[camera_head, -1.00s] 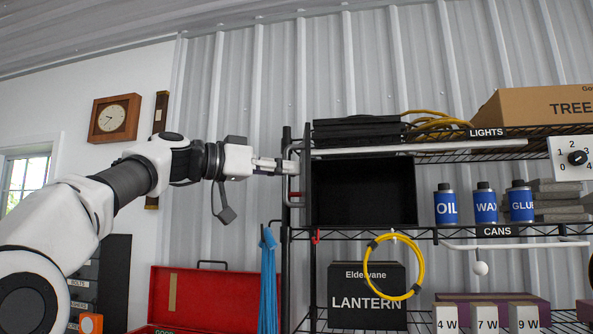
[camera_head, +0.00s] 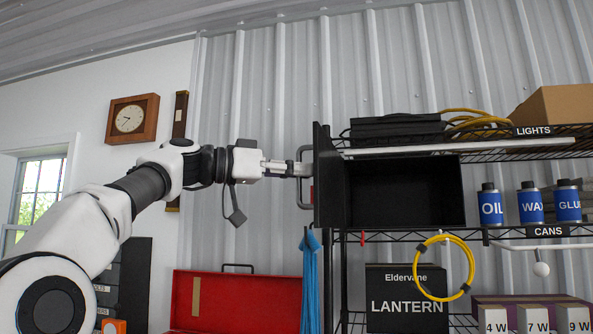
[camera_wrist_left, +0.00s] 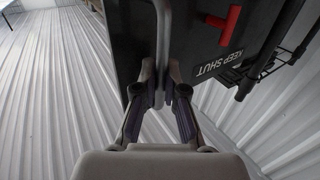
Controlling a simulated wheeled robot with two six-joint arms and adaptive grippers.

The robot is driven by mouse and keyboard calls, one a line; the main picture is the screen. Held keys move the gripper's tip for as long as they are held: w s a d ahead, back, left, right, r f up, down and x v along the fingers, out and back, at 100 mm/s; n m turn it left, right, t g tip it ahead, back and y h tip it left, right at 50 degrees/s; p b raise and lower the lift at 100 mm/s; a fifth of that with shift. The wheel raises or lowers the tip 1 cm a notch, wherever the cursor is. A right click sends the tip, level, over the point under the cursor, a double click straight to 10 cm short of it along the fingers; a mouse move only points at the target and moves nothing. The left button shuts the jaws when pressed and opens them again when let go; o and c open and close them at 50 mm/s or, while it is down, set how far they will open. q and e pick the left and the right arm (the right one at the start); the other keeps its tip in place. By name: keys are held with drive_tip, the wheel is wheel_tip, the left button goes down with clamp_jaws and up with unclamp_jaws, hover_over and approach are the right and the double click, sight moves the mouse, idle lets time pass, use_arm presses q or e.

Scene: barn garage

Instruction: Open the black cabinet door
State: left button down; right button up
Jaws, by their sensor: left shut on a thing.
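The black cabinet (camera_head: 405,190) sits on the wire shelf, and its dark, empty-looking inside shows in the head view. Its black door (camera_head: 323,180) stands swung open at the cabinet's left side, seen nearly edge-on. My left gripper (camera_head: 303,169) is shut on the grey bar handle (camera_head: 302,192) on the door's outer face. In the left wrist view the fingers (camera_wrist_left: 160,88) close around the handle (camera_wrist_left: 162,40). The door's face (camera_wrist_left: 190,50) there shows a red latch (camera_wrist_left: 224,24) and the words KEEP SHUT. My right gripper is not in view.
Blue cans (camera_head: 530,206) stand right of the cabinet, and a lantern box (camera_head: 408,310) is below it. A yellow coil (camera_head: 443,268) and a blue strap (camera_head: 311,285) hang near the shelf. An open red toolbox (camera_head: 235,300) is at lower left.

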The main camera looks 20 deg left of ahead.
use_arm(q)
drive_tip(key=c, duration=1.2)
unclamp_jaws()
drive_tip(key=shift+w, duration=0.25)
drive_tip(key=v, duration=1.2)
drive_tip(key=shift+f, duration=0.1)
drive_tip(key=shift+w+d, duration=0.1)
